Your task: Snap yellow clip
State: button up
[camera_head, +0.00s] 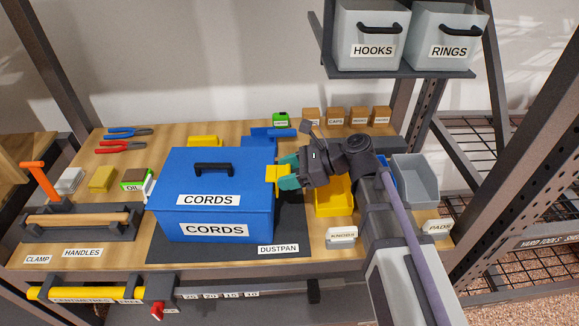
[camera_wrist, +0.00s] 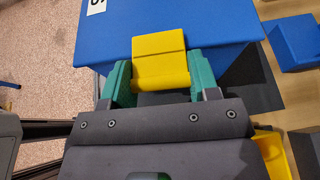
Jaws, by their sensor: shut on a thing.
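The yellow clip (camera_head: 271,176) is on the right end of the blue CORDS box (camera_head: 214,217), near the lid seam. In the wrist view the yellow clip (camera_wrist: 160,58) lies against the side of the blue box (camera_wrist: 210,22), with a bend line across it. My gripper (camera_head: 283,177) is at the box's right end, with its green fingers on either side of the clip. In the wrist view my gripper (camera_wrist: 155,84) is shut on the clip. The box lid is down, with a black handle on top. Whether the clip is latched cannot be told.
The box stands on a dark mat (camera_head: 292,230) on the wooden bench. A yellow bin (camera_head: 335,197) and a grey bin (camera_head: 416,178) are right of the box, near my arm. HOOKS (camera_head: 372,35) and RINGS (camera_head: 447,37) bins stand on a shelf above.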

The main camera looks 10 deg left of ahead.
jog(key=o, duration=0.9)
jog(key=shift+o, duration=0.2)
jog(key=p+v, duration=0.4)
jog(key=v, duration=0.6)
jog(key=shift+d, duration=0.4)
jog(key=shift+w+r, duration=0.1)
